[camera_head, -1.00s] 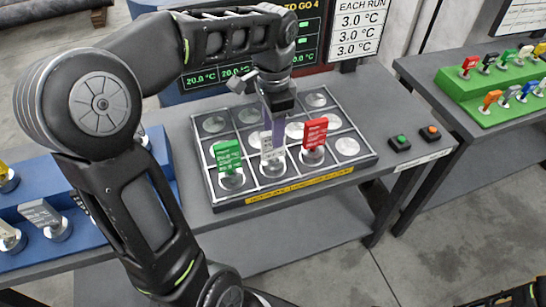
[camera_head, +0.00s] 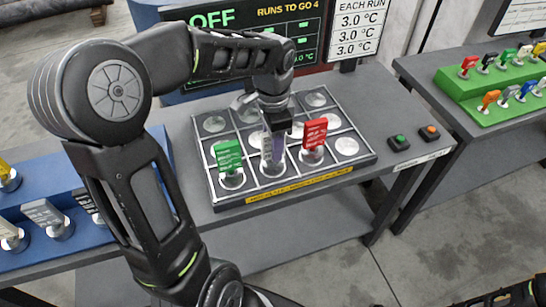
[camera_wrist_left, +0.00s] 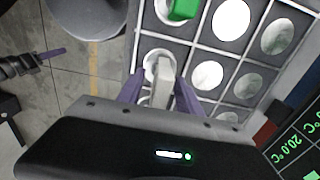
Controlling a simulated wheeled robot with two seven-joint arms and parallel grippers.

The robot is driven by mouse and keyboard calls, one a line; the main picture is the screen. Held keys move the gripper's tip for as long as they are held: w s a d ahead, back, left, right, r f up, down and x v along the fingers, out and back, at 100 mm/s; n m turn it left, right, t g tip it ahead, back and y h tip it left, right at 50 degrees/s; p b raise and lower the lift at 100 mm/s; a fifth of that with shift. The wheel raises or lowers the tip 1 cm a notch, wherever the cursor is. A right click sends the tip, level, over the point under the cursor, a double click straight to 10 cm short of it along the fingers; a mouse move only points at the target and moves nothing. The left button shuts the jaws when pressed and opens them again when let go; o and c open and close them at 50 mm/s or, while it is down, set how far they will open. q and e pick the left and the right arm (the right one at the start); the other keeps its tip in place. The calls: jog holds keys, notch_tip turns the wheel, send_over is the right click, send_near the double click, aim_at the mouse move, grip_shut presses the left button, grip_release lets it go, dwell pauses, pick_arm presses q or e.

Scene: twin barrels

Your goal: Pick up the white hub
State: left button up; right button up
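The white hub (camera_head: 272,168) stands upright in the front row of the gridded tray (camera_head: 230,203), between a green-tagged piece (camera_head: 228,156) and a red-tagged piece (camera_head: 314,133). In the head view my left gripper (camera_head: 272,150) is lowered over it and hides most of its tag. In the left wrist view the white tag (camera_wrist_left: 163,82) stands between the two purple fingers (camera_wrist_left: 160,95), with gaps showing beside it, so the gripper looks open around it. My right gripper shows only partly in the left wrist view, as a purple finger (camera_wrist_left: 50,53).
A blue rack (camera_head: 85,240) with tagged pieces stands at left, and a green rack (camera_head: 490,80) with several more at right. Green (camera_head: 399,142) and orange (camera_head: 429,132) buttons sit right of the tray. A dark display (camera_head: 255,55) stands behind.

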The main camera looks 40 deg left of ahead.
pick_arm(q)
grip_shut()
jog(key=shift+r, duration=0.1)
dwell(1.2)
